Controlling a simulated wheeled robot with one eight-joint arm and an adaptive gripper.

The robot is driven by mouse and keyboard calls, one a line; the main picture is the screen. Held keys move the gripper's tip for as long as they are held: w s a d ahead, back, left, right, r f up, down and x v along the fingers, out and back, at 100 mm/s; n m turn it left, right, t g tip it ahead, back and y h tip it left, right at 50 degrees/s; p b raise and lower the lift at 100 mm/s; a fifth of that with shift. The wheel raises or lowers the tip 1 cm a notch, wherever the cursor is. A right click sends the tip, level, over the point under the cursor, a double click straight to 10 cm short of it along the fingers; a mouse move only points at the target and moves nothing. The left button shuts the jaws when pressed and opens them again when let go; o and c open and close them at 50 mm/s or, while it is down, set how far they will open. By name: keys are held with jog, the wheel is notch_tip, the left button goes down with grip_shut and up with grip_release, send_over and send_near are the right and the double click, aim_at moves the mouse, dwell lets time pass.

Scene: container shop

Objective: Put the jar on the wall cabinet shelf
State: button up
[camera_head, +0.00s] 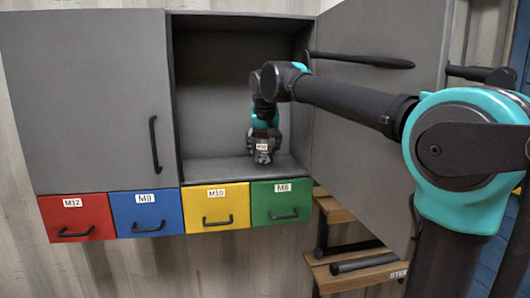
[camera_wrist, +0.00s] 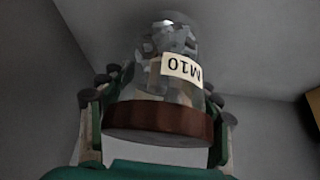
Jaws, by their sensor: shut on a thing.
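The jar (camera_head: 263,155) is clear with grey metal pieces inside, a brown lid and a white label. In the wrist view the jar (camera_wrist: 170,85) shows its label reading M10, with the lid nearest the camera. My gripper (camera_head: 264,137) reaches down into the open right-hand part of the wall cabinet (camera_head: 240,24) and is shut on the jar; its fingers (camera_wrist: 160,105) lie on both sides of it. The jar is upright, just over or on the cabinet shelf (camera_head: 215,170); I cannot tell whether its base touches.
The cabinet's left door (camera_head: 85,100) is closed and its right door (camera_head: 365,150) stands open beside my arm. Red (camera_head: 75,218), blue (camera_head: 146,212), yellow (camera_head: 216,207) and green (camera_head: 281,202) drawers sit below, shut. Wooden steps (camera_head: 345,270) stand at lower right. The shelf left of the jar is clear.

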aim_at(264, 132)
jog(key=shift+f, duration=0.7)
jog(key=o, duration=1.5)
jog(key=shift+f, duration=0.1)
jog(key=v, duration=1.2)
